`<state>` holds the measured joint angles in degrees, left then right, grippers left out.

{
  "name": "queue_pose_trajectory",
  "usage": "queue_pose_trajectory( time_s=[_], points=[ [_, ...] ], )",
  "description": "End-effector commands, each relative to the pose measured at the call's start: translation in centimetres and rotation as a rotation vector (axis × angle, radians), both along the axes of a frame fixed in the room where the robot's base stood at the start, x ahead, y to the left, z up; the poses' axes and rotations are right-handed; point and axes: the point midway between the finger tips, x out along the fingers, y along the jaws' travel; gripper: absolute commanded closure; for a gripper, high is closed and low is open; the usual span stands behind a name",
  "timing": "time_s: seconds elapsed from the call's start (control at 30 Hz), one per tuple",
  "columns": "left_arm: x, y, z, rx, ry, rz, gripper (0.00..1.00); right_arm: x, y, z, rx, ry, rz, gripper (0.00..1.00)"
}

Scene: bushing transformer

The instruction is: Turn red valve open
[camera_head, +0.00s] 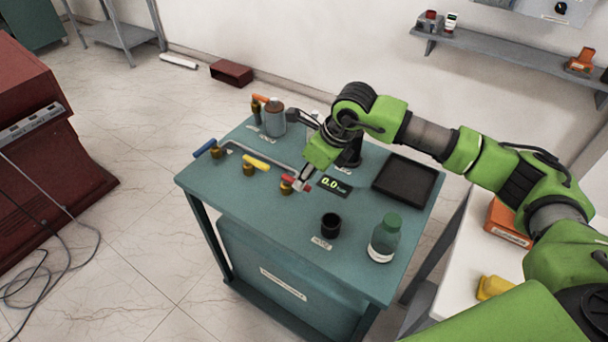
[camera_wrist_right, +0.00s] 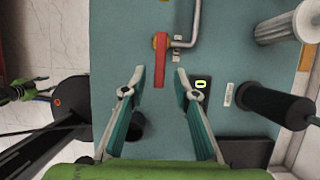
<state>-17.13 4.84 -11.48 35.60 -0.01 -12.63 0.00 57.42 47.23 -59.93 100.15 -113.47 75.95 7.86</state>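The red valve handle (camera_head: 289,179) sits on a brass valve on the teal table (camera_head: 262,219), at the right end of a row with a yellow and a blue handle. In the right wrist view the red handle (camera_wrist_right: 160,60) points down the picture, towards my gripper. My right gripper (camera_head: 301,186) is at the red valve. In its wrist view the right gripper (camera_wrist_right: 160,72) is open, with one finger on each side of the handle's near end and gaps on both sides. My left gripper is not seen in the head view.
The yellow handle (camera_head: 256,162) and blue handle (camera_head: 205,148) are to the left along grey piping. A display reading 0.0 (camera_head: 334,185), a black tray (camera_head: 404,181), a black cup (camera_head: 330,225) and a green-capped bottle (camera_head: 384,240) stand to the right and front.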

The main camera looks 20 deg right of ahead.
Motion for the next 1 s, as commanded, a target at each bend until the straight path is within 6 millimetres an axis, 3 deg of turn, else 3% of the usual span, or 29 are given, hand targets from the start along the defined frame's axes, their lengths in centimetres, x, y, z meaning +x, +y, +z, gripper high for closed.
queue_pose_trajectory(
  time_s=[0.13,0.47,0.5,0.6,1.0],
  points=[
    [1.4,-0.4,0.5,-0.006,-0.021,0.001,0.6,0.4,0.4,-1.3,0.001,0.002,0.001,0.72],
    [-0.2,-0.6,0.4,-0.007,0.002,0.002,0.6,0.6,0.4,-1.7,0.0,-0.001,0.001,0.72],
    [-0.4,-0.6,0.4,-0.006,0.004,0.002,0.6,0.6,0.4,-1.7,0.001,-0.001,0.0,0.75],
    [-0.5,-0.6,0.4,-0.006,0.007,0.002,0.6,0.5,0.4,-1.7,0.001,-0.001,0.0,1.0],
    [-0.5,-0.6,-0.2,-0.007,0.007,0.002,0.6,0.7,0.0,-1.9,0.0,0.0,-0.015,1.0]
  ],
)
